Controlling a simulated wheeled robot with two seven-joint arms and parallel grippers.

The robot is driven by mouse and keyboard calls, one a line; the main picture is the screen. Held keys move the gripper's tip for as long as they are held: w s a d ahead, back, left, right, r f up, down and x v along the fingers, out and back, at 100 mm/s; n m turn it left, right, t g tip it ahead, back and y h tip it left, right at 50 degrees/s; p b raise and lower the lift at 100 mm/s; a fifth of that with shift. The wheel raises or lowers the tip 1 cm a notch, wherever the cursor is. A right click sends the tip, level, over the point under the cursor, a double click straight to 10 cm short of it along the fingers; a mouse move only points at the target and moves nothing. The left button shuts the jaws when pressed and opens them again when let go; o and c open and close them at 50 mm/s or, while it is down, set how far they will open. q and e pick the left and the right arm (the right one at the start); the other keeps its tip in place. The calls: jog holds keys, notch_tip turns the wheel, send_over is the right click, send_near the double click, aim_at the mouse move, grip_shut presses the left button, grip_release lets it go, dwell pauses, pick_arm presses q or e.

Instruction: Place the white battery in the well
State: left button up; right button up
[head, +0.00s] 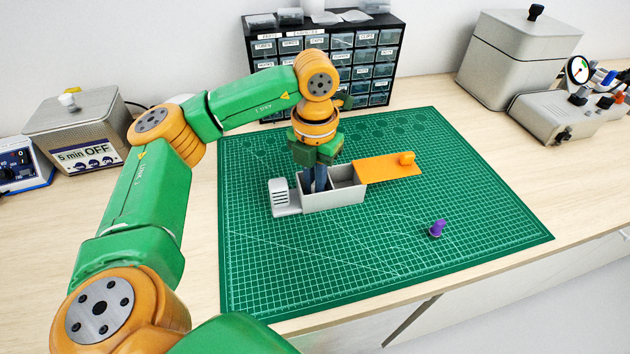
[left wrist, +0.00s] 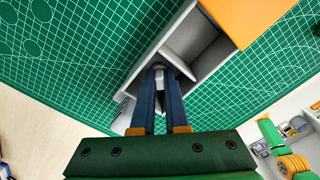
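The grey-white box (head: 345,198) sits on the green mat and has open compartments; it also shows in the left wrist view (left wrist: 200,72). My left gripper (head: 316,184) points down with its dark blue fingers in the box's left compartment. In the left wrist view its fingertips (left wrist: 158,72) close on a small pale piece, seemingly the white battery (left wrist: 158,67). The fingers and box wall hide most of it. I cannot tell whether it touches the compartment floor. The other compartment (left wrist: 192,45) looks empty. My right gripper is not in view.
An orange plate with a knob (head: 385,168) extends right from the box. A grey ribbed piece (head: 280,197) adjoins its left end. A purple plug (head: 437,229) stands on the mat (head: 480,215). A drawer cabinet (head: 375,65) stands behind. The mat's front is clear.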

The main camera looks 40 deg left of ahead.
pick_arm(q)
jog(key=o, duration=0.5)
jog(key=shift+c, duration=0.2)
jog(key=shift+r, duration=0.5)
notch_tip(320, 180, up, 6)
jog(key=shift+f, duration=0.1)
notch_tip(320, 180, up, 6)
jog(key=p, duration=0.3)
jog(key=shift+f, duration=0.2)
